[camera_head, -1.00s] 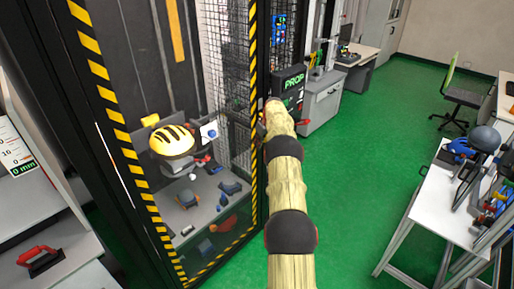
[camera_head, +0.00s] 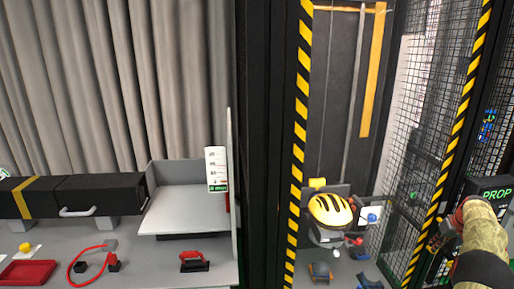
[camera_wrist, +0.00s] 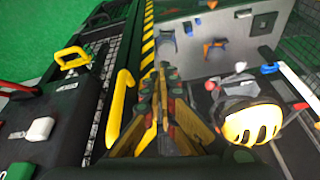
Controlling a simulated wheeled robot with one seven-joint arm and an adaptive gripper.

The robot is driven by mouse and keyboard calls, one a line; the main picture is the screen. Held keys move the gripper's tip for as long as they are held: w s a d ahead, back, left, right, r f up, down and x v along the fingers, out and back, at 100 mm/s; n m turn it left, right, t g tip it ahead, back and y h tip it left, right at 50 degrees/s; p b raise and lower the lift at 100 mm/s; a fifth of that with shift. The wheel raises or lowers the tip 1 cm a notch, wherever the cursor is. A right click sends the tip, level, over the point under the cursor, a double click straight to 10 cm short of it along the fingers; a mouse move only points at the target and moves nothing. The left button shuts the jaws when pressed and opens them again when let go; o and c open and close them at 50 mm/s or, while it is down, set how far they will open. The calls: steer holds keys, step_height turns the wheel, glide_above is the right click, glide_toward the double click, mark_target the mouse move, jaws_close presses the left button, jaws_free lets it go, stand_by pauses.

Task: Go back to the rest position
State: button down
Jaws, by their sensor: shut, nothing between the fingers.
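My gripper (camera_wrist: 163,78) is shut and empty in the wrist view, its fingertips together in front of the drop tower. In the head view my arm shows at the lower right edge, by the tower's striped right post (camera_head: 447,150); the gripper there is too small to read. A yellow helmet with black stripes (camera_head: 330,211) sits inside the tower, and it also shows at the lower right of the wrist view (camera_wrist: 252,124). My gripper is apart from it, to its left in the wrist view.
A bench (camera_head: 140,262) with a red tray (camera_head: 27,272) lies left of the tower.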

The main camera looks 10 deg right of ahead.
steer(key=s+a+f+m+g+y, duration=0.1)
steer(key=s+a+f+m+g, duration=0.15)
steer(key=s+a+f, duration=0.35)
steer(key=s+a+r+b, duration=0.15)
steer(key=a+r, duration=0.25)
steer(key=a, duration=0.6)
steer(key=s+a+r, duration=0.3)
steer(key=a+r, duration=0.1)
steer(key=a, duration=0.7)
steer(key=s+a+r+b, duration=0.15)
steer(key=a+r, duration=0.25)
steer(key=a, duration=0.6)
steer(key=s+a+r+n+t+b, duration=0.1)
steer(key=s+a+n, duration=0.1)
steer(key=s+a, duration=0.4)
steer(key=s+a+r+n+t+b, duration=0.1)
steer(key=s+a, duration=0.5)
steer(key=a, duration=0.8)
steer(key=s+a+r+n+t+b, duration=0.2)
steer(key=s+a, duration=0.4)
steer(key=a, duration=0.4)
steer(key=shift+s+r+n+b, duration=0.3)
steer(key=shift+r+n+b, duration=0.1)
steer(key=shift+r, duration=0.15)
